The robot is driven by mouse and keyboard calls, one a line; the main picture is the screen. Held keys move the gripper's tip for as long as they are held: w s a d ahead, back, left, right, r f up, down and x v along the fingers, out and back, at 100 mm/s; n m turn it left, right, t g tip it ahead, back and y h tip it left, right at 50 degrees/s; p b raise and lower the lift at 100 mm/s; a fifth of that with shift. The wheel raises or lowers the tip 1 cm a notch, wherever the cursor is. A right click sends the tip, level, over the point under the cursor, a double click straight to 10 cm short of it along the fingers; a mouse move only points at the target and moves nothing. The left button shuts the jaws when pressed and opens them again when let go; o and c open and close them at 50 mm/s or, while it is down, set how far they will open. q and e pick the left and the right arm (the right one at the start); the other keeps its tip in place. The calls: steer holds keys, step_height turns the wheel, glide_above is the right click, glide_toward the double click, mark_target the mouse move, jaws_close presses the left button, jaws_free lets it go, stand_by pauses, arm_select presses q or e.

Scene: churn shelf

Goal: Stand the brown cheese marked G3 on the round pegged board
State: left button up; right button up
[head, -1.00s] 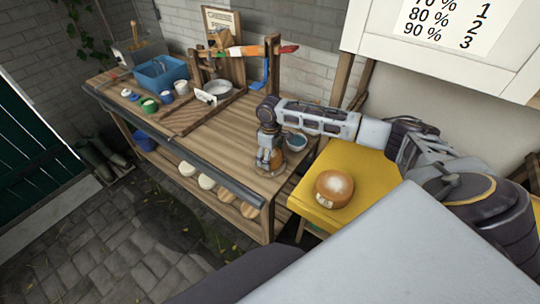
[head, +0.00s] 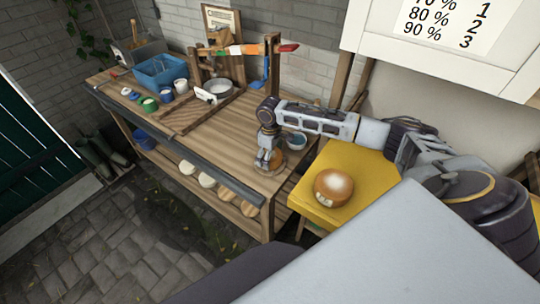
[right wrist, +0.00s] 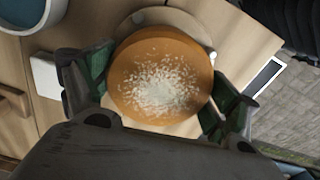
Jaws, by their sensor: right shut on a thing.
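My right gripper (head: 268,162) is at the near right end of the wooden bench. In the right wrist view it is shut on an orange-brown round cheese (right wrist: 160,75) with white flakes on top, a finger on each side. A pale round pegged board (right wrist: 178,17) lies under the cheese, and its rim and two pegs show beyond it. I cannot tell whether the cheese touches the board. No G3 mark is readable on the held cheese. Another brown cheese (head: 333,187) with a pale label sits on the yellow table. My left gripper is not in view.
A blue bowl (head: 293,142) stands close beside the right gripper. The yellow table (head: 350,163) adjoins the bench (head: 222,132) on the right. A blue tub (head: 160,71), small pots and a wooden frame stand farther left. Pale rounds (head: 207,180) lie on the lower shelf.

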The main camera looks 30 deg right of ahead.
steer(key=o, duration=1.1)
steer(key=shift+r, duration=6)
